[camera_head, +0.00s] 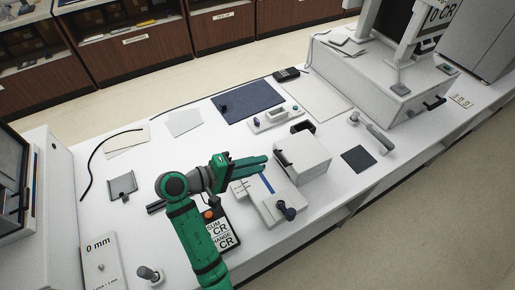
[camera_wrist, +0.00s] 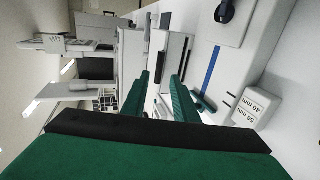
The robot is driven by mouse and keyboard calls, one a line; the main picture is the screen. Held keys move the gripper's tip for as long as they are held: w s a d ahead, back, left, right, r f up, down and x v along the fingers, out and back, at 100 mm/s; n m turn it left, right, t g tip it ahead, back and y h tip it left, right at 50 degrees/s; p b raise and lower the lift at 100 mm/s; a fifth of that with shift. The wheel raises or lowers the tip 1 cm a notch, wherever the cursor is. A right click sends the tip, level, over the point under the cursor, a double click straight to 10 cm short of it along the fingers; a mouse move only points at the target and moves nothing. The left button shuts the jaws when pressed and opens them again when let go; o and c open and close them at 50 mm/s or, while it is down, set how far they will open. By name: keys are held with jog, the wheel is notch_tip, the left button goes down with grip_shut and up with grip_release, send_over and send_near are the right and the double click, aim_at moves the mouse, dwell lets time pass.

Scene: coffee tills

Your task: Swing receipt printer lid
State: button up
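The receipt printer appears to be the white box (camera_head: 304,160) with dark parts at its upper left, right of centre on the counter in the head view. It seems to show beyond my fingers in the wrist view (camera_wrist: 157,45). I cannot tell how far its lid is swung. My green gripper (camera_head: 266,163) points at the printer's left side, close to it; contact cannot be judged. In the wrist view the two fingers (camera_wrist: 160,80) stand apart with nothing clearly between them, so the gripper is open.
A white block with a blue strip (camera_head: 267,184) and a dark knob (camera_head: 286,209) lies in front of the printer. A small marked block (camera_wrist: 258,107) stands beside the strip. A dark blue mat (camera_head: 248,102) lies behind. A white till (camera_head: 370,88) stands at right.

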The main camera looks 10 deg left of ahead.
jog(key=x, duration=0.6)
jog(key=shift+w, duration=0.35)
jog(key=shift+w+d+f, duration=0.3)
jog(key=shift+w+d, duration=0.05)
jog(key=shift+d, duration=0.4)
grip_shut()
